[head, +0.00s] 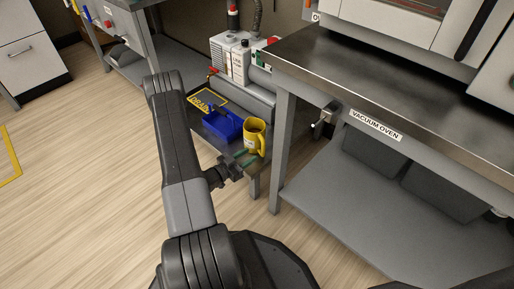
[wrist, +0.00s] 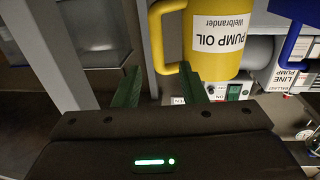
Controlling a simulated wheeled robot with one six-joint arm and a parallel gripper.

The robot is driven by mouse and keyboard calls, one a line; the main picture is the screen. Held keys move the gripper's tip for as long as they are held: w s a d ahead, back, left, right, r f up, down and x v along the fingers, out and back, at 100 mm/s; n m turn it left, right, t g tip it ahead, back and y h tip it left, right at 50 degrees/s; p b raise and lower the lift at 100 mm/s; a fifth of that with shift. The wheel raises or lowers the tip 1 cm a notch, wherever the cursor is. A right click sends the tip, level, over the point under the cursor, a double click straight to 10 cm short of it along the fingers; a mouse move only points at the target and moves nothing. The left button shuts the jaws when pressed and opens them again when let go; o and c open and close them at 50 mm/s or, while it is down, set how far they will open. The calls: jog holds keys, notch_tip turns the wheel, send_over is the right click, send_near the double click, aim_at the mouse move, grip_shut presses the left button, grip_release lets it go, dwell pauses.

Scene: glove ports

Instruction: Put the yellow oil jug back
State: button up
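The yellow oil jug (head: 254,137) stands upright at the near right end of a low grey bench. In the wrist view the jug (wrist: 216,45) appears upside down, with a white "PUMP OIL" label and its handle toward the picture's left. My gripper (head: 244,157) is at the near side of the jug, low by its handle. In the wrist view my gripper (wrist: 160,87) has its two green fingers spread apart, with the handle showing between and beyond them. I cannot tell whether a finger touches the jug. Nothing is clamped.
A blue container (head: 222,125) sits left of the jug, beside a yellow-outlined "DRAIN" marking (head: 205,101). The wooden floor at left is clear.

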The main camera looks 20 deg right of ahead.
jog(key=shift+p+v, duration=0.4)
jog(key=shift+v, duration=1.65)
